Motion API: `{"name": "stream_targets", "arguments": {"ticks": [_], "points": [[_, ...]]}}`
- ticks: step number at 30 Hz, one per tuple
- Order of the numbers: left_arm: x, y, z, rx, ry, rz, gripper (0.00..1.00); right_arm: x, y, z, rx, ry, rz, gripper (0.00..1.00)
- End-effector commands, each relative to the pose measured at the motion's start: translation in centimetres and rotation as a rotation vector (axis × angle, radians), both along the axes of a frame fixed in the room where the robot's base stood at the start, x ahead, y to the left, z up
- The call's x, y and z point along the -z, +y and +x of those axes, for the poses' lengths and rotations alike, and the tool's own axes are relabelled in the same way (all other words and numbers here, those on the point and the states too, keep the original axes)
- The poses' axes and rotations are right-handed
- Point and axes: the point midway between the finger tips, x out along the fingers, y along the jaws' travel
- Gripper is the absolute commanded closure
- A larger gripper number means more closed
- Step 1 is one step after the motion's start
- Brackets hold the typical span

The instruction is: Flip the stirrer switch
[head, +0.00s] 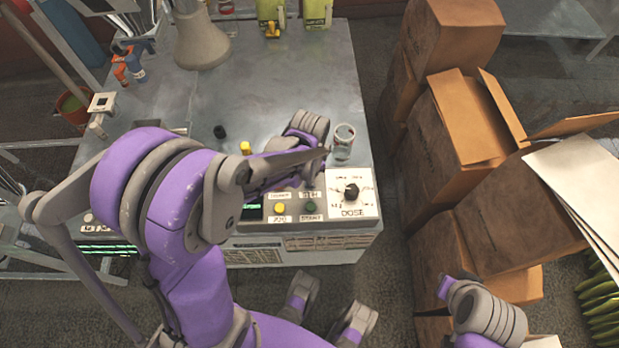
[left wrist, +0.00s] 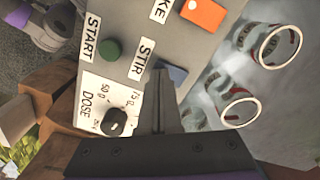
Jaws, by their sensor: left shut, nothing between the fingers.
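In the left wrist view the stirrer switch is a small blue rocker (left wrist: 175,72) beside the STIR label (left wrist: 142,58) on the panel. My left gripper (left wrist: 160,74) is shut and empty, its fingertips over or right beside this switch; I cannot tell if they touch. The fingers hide part of the switch. In the head view the STIR label (head: 310,194) shows on the machine's front panel, while my left arm and gripper hide the switch. Part of my right arm shows at the lower right; its fingers are out of sight.
Beside the switch are an orange rocker (left wrist: 203,13), a green START button (left wrist: 110,50) and a DOSE dial (left wrist: 115,122). A clear glass (head: 343,142) stands behind the dial. Cardboard boxes (head: 460,120) stack at the right.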

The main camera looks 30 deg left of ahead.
Motion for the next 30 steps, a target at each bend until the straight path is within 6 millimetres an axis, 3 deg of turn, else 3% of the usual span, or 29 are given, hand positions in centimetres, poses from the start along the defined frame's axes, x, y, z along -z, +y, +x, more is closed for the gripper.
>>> {"name": "stream_targets", "arguments": {"ticks": [15, 30], "points": [[0.4, 0.0, 0.0, 0.000, 0.000, 0.000, 1.00, 0.3, 0.0, 0.0, 0.000, 0.001, 0.000, 1.00], [-3.4, 0.0, 0.0, 0.000, -0.001, 0.000, 1.00, -2.6, 0.0, 0.2, 0.000, -0.008, 0.000, 1.00]]}}
